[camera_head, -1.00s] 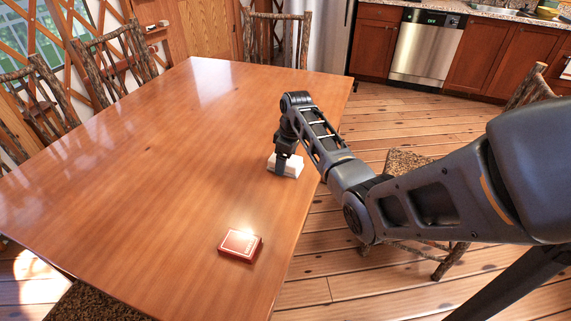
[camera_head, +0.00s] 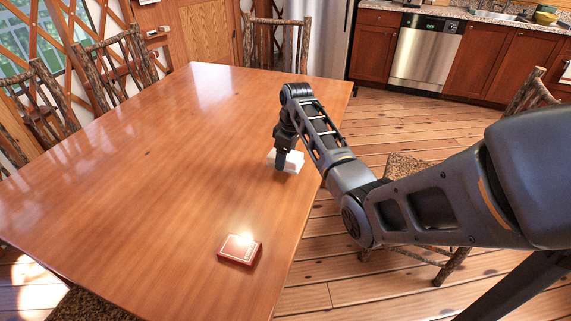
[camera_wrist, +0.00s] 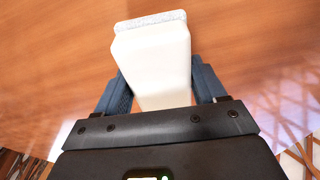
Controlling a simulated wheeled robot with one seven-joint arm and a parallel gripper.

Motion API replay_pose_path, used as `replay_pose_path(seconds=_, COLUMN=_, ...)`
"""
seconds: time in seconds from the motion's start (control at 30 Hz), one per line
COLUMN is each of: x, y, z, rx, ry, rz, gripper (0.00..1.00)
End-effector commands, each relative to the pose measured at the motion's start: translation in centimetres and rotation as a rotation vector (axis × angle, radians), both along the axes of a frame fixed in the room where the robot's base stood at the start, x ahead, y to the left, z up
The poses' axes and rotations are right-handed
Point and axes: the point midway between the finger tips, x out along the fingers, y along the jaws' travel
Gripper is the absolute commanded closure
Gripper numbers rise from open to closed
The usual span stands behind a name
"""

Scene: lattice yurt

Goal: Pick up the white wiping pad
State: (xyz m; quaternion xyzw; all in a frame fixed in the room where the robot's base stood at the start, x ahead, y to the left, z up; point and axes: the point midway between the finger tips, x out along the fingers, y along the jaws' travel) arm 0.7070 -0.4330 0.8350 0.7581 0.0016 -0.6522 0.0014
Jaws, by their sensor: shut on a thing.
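The white wiping pad (camera_head: 293,161) is at the right edge of the wooden table (camera_head: 150,170), under my gripper (camera_head: 282,165). In the wrist view the pad (camera_wrist: 152,55) is a pale block with a greyish textured strip at its far end. The two fingers of my gripper (camera_wrist: 158,88) stand on either side of it and are shut on it. Whether the pad touches the tabletop or is slightly above it I cannot tell. The part of the pad nearest the palm is hidden.
A red card box (camera_head: 240,249) lies on the table nearer the front. The rest of the tabletop is clear. Stick-framed chairs (camera_head: 115,60) stand around the table, one (camera_head: 410,165) near my arm. Kitchen cabinets and a dishwasher (camera_head: 428,54) are at the back.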

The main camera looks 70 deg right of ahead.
Motion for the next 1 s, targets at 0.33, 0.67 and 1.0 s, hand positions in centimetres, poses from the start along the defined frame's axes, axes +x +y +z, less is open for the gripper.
replay_pose_path(seconds=0.33, x=-6.5, y=-3.7, z=4.7, rx=-0.002, ry=-0.003, rz=-0.004, gripper=0.61)
replay_pose_path(seconds=0.67, x=-9.9, y=-5.5, z=7.1, rx=-0.001, ry=0.0, rz=-0.001, gripper=0.61)
replay_pose_path(seconds=1.0, x=-10.2, y=-5.7, z=7.4, rx=0.0, ry=0.0, rz=-0.001, gripper=0.61)
